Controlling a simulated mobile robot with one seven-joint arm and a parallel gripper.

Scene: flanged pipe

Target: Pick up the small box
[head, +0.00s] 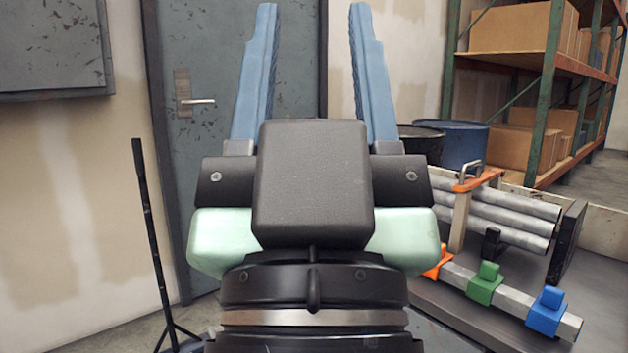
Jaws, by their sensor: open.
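My gripper (313,10) fills the middle of the head view and points up and away. Its two blue fingers stand wide apart, with nothing between them. I cannot single out a small box near it. Several cardboard boxes sit on the rack at the upper right, including a large one (515,27) on the upper shelf and others (525,149) lower down. They are well behind and to the right of my gripper. My gripper and arm hide the middle of the scene, including part of the bench.
A bench (455,305) at right holds grey pipes (510,213) and a square bar with orange, green (484,284) and blue (547,312) clamps. A grey door (180,150) is ahead; a thin black stand (150,225) is at left.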

